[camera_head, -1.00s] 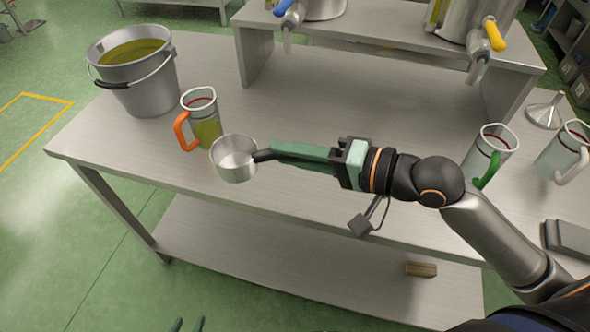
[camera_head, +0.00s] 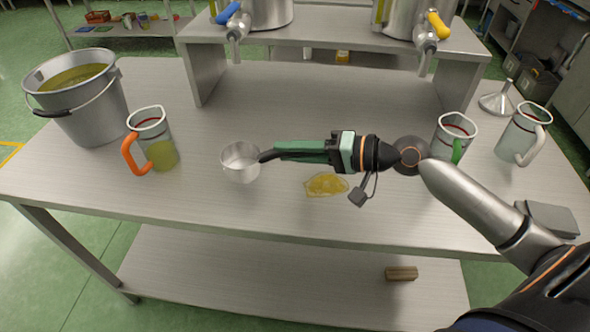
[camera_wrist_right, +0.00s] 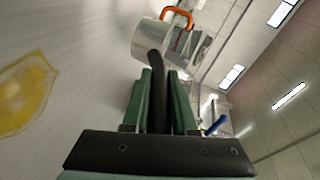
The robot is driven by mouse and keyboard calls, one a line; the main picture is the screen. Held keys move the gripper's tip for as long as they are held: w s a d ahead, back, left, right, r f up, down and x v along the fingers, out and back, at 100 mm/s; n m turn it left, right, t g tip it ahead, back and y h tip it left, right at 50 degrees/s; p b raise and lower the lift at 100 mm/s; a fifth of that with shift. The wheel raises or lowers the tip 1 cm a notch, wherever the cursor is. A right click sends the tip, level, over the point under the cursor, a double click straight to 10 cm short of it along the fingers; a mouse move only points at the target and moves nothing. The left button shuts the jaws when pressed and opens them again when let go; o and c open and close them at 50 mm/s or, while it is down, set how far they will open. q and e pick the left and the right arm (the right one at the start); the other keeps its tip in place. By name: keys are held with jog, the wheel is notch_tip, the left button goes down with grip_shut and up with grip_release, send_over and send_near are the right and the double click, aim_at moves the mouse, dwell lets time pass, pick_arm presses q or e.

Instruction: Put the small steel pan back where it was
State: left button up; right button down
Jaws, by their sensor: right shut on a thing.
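The small steel pan (camera_head: 240,162) is a shiny round cup with a dark handle, just right of the orange-handled jug in the head view. My right gripper (camera_head: 275,153) is shut on the dark handle, with the pan to its left. The pan looks upright, with no contents visible. I cannot tell whether its base touches the table. In the right wrist view the handle (camera_wrist_right: 158,75) runs between the green fingers (camera_wrist_right: 160,90) to the pan (camera_wrist_right: 152,40). My left gripper is not in view.
A yellow oil puddle (camera_head: 326,184) lies on the steel table (camera_head: 300,222) just below the gripper. The orange-handled jug (camera_head: 151,140) and a bucket (camera_head: 78,100) stand left. A green-handled jug (camera_head: 453,138), a white-handled jug (camera_head: 522,133) and a funnel (camera_head: 497,101) stand right.

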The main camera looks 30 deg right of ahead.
jog(key=shift+w+d+f, duration=0.25)
jog(key=shift+d+f, duration=0.15)
jog(key=shift+f, duration=0.15)
jog(key=f, duration=0.2)
jog(key=f+b, duration=0.1)
jog(key=shift+w+d+f, duration=0.15)
jog(key=shift+d, duration=0.1)
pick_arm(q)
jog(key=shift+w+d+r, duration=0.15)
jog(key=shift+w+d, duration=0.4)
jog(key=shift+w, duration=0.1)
pick_arm(e)
jog(key=shift+f, duration=0.15)
jog(key=shift+f, duration=0.2)
jog(key=c, duration=0.7)
grip_release()
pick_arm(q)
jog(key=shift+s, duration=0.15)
pick_arm(e)
jog(key=shift+r, duration=0.1)
